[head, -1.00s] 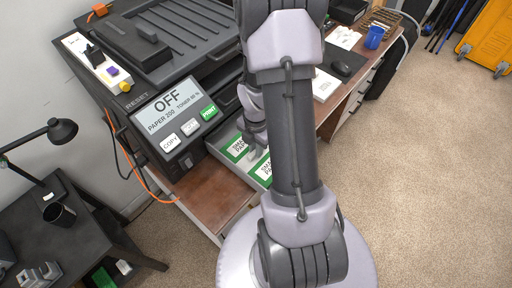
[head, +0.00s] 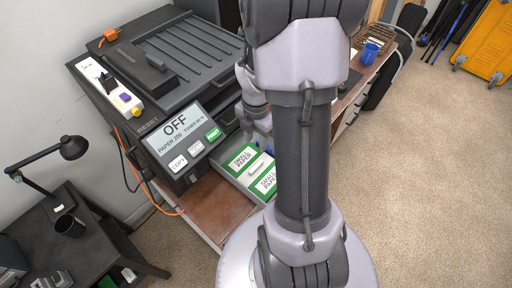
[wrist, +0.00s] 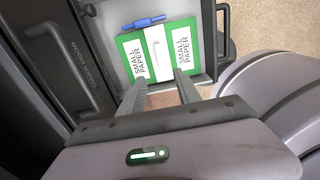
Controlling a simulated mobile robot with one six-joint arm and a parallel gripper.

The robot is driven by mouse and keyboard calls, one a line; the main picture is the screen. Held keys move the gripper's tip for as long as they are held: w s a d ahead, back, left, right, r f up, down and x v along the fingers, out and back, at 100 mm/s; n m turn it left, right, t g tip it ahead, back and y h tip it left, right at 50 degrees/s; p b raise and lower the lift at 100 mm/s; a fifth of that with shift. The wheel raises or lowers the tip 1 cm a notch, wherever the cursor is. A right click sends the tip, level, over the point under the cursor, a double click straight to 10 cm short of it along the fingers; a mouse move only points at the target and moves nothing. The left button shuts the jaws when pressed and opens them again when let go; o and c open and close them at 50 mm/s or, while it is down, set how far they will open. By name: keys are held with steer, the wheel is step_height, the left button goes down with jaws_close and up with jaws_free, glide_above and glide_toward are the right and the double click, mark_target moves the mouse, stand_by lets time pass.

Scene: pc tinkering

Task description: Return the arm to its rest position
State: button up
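My arm fills the middle of the head view. My gripper shows in the wrist view (wrist: 161,84) with its two fingers apart and nothing between them. It is above an open printer tray (wrist: 205,40). In the tray lies a green pack marked SMALL PAPER (wrist: 181,45) with a white band across its middle; it also shows in the head view (head: 243,157). A small blue object (wrist: 144,23) lies beside the pack at the tray's edge. In the head view my gripper is partly hidden behind my arm.
The dark printer (head: 190,45) stands left of my arm, its screen (head: 175,130) reading OFF. A power strip (head: 108,88) lies on it. A black desk with a lamp (head: 72,147) is at lower left. A blue cup (head: 370,54) stands on the wooden desk. Carpet at right is open.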

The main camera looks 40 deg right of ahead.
step_height(320, 180, up, 3)
steer(key=shift+f, duration=0.1)
stand_by(0.3)
steer(key=w+a+r+m+t, duration=0.2)
steer(key=a+r+m+t, duration=0.2)
steer(key=a+r+m, duration=1.05)
steer(key=s+a+r+m+t+y, duration=0.2)
steer(key=s+a+r+m+t, duration=0.1)
steer(key=s+a+r+m, duration=0.55)
step_height(320, 180, down, 7)
steer(key=a+g+b, duration=0.1)
steer(key=b, duration=0.2)
steer(key=shift+s+b, duration=0.3)
steer(key=shift+b, duration=0.1)
steer(key=shift+d+r, duration=0.1)
